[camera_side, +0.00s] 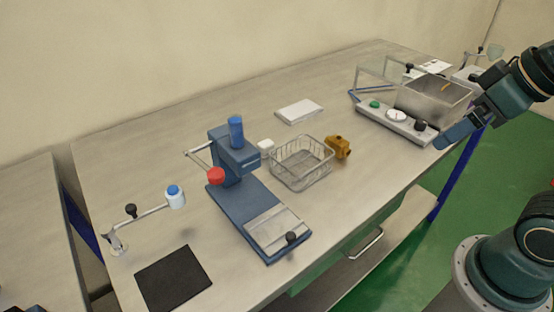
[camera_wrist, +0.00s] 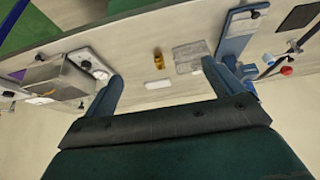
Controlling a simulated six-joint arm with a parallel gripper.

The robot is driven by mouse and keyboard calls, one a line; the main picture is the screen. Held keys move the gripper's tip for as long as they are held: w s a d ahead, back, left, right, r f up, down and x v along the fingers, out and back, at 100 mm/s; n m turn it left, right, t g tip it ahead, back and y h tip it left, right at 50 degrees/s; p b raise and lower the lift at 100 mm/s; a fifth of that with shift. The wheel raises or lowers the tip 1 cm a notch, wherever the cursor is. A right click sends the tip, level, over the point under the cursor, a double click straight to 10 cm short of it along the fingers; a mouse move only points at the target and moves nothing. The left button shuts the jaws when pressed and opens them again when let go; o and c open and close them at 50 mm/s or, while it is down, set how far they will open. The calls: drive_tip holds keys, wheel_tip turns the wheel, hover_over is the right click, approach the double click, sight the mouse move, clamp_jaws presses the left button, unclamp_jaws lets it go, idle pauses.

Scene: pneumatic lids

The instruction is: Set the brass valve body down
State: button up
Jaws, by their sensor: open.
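The brass valve body (camera_side: 338,147) rests on the workbench, just right of the wire basket (camera_side: 302,163). It also shows small and distant in the wrist view (camera_wrist: 158,61), between my fingers but far beyond them. My gripper (camera_side: 457,133) is at the right in the side view, raised near the steel bin and well apart from the valve body. In the wrist view its two blue fingers (camera_wrist: 160,78) are spread wide with nothing between them.
A steel bin (camera_side: 434,104) and a fixture with a dial (camera_side: 396,115) stand at the right. A blue press (camera_side: 236,160) stands left of the basket. A white pad (camera_side: 299,111) lies behind it, a black mat (camera_side: 173,279) at front left. The bench front edge by the valve body is clear.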

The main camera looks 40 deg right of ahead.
drive_tip(key=shift+w, duration=0.1)
drive_tip(key=n+g+y, duration=0.3)
drive_tip(key=n+g, duration=0.1)
drive_tip(key=n, duration=0.9)
hover_over(338, 145)
drive_tip(key=s+d, duration=0.2)
drive_tip(key=s, duration=0.2)
drive_tip(key=f, duration=0.2)
drive_tip(key=w+d+f+n+g+y, duration=0.1)
drive_tip(key=w+d+f+n, duration=0.4)
drive_tip(key=f, duration=0.1)
drive_tip(key=shift+w+g+y, duration=0.25)
drive_tip(key=shift+g+y, duration=0.05)
drive_tip(key=shift+f, duration=0.1)
drive_tip(key=shift+x, duration=4.3)
